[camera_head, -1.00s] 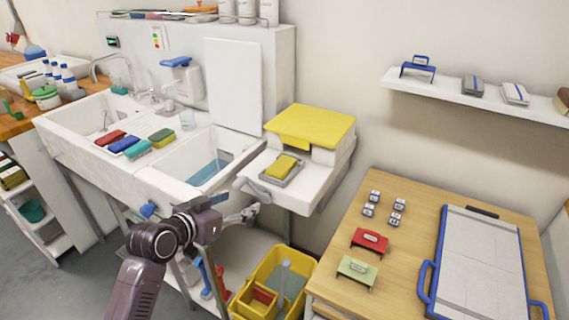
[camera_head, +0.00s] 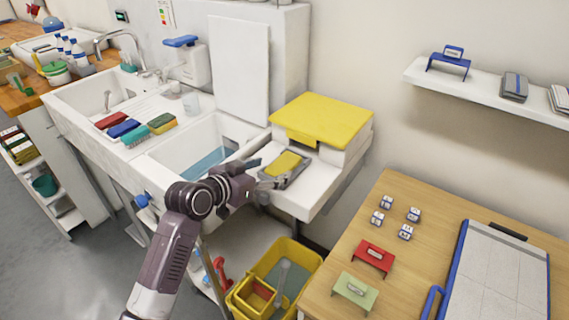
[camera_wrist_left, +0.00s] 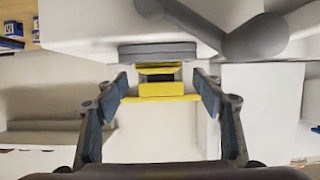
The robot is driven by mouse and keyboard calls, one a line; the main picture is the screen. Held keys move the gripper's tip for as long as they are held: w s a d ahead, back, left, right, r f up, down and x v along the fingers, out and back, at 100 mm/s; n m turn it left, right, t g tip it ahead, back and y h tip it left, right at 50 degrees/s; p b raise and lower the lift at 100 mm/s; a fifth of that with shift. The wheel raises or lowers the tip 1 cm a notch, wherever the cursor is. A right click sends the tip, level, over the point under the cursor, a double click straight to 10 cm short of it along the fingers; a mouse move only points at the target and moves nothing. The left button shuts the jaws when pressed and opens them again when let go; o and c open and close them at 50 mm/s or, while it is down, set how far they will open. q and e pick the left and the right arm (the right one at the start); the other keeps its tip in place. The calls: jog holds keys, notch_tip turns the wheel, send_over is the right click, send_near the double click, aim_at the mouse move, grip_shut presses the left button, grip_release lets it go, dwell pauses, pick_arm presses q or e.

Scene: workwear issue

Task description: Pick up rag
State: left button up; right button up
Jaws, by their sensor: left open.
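The rag looks to be the folded yellow cloth (camera_head: 286,163) lying in a shallow grey tray (camera_head: 300,172) on the white ledge right of the sink. My left gripper (camera_head: 264,175) is open and empty at the left edge of this tray, close to the cloth. In the left wrist view, a folded yellow piece (camera_wrist_left: 160,99) shows between the spread fingers, beyond their tips, beside a grey edge (camera_wrist_left: 157,52). Contact is not visible. My right gripper is not in view.
A yellow-lidded white box (camera_head: 322,118) stands just behind the tray. The sink (camera_head: 150,165) is to the left, with several coloured pads on its rim. A yellow bucket (camera_head: 290,255) is below. A wooden table (camera_head: 410,265) with small stands is at right.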

aim_at(282, 164)
pick_arm(q)
jog(key=x, duration=0.3)
jog(key=p+x, duration=0.1)
jog(key=shift+w+d+r, duration=0.2)
jog(key=shift+r, duration=0.05)
jog(key=shift+w+d+f, duration=0.25)
jog(key=shift+w+d, duration=0.05)
jog(key=shift+w, duration=0.1)
jog(key=c, duration=1.3)
